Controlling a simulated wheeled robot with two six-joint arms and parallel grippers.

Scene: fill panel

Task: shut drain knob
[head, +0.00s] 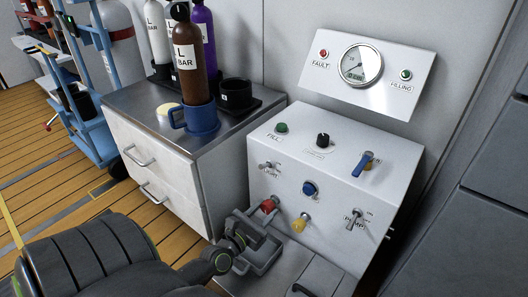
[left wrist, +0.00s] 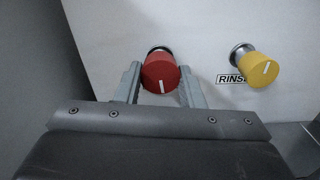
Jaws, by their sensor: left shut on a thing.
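A red knob (head: 269,205) sits low on the left of the white panel's front face; no label for it shows. It also shows in the left wrist view (left wrist: 160,73), with a white mark near its lower edge, close to upright. My left gripper (head: 259,216) is shut on the red knob, one finger on each side of it in the left wrist view (left wrist: 162,84). A yellow knob (left wrist: 259,69) labelled RINSE stands to its right, free of the gripper; it also shows in the head view (head: 301,222). My right gripper is not in view.
The white panel (head: 350,150) also carries a blue knob (head: 310,188), a PUMP switch (head: 355,222) and a blue-handled lever (head: 366,161). A gauge (head: 361,64) is above. A drawer cabinet (head: 160,165) with bottles on top stands left.

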